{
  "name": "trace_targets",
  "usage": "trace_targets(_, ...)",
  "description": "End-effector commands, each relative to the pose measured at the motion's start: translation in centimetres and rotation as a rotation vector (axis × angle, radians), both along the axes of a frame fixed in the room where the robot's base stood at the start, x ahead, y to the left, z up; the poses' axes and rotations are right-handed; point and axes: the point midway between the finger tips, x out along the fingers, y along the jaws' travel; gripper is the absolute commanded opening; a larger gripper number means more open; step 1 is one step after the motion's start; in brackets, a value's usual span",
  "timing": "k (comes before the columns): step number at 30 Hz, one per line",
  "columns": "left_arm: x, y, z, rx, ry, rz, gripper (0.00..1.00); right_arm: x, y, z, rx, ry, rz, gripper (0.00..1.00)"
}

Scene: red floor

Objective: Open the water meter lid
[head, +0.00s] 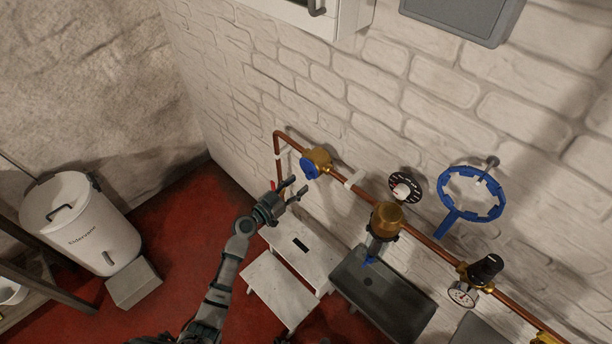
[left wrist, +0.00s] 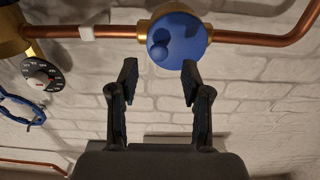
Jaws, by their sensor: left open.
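The water meter is a brass body (head: 320,157) on the copper pipe, with a round blue lid (head: 308,168) on its front. The lid also shows at the top of the left wrist view (left wrist: 180,42) and looks shut, with a small round blue bump on its face. My left gripper (head: 294,187) is open and empty, just below the lid. In the left wrist view its two fingertips (left wrist: 159,68) point up at the lid, spread apart, and seem close to its lower edge. Whether they touch it I cannot tell. My right gripper is not in view.
The copper pipe (head: 348,183) runs along the white brick wall. Along it are a brass filter (head: 386,220), a black dial (head: 404,188) and a pressure gauge (head: 463,294). A blue ring wrench (head: 444,220) hangs right. A white step stool (head: 278,290) and grey tub (head: 390,318) stand below.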

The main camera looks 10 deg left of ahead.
Motion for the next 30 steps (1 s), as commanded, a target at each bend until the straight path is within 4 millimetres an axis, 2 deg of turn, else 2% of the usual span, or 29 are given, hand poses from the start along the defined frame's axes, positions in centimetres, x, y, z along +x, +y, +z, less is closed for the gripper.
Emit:
trace_targets(3,1.9,-1.3,0.2,-0.003,0.001,-0.002,0.48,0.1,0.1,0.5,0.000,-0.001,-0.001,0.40)
trace_targets(7,3.2,-2.1,0.0,-0.002,0.001,0.000,0.48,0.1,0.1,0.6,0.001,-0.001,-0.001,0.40)
trace_targets(19,3.9,-2.6,-0.1,0.001,0.001,0.000,0.48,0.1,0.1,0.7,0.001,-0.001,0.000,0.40)
trace_targets(20,3.9,-2.6,-0.1,0.001,0.001,0.000,0.43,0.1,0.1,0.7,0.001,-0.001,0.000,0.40)
trace_targets(25,3.9,-2.6,-0.1,0.001,0.001,0.000,0.00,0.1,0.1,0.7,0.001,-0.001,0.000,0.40)
trace_targets(30,3.9,-2.6,-0.1,0.001,0.001,0.000,0.00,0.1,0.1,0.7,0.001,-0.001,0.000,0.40)
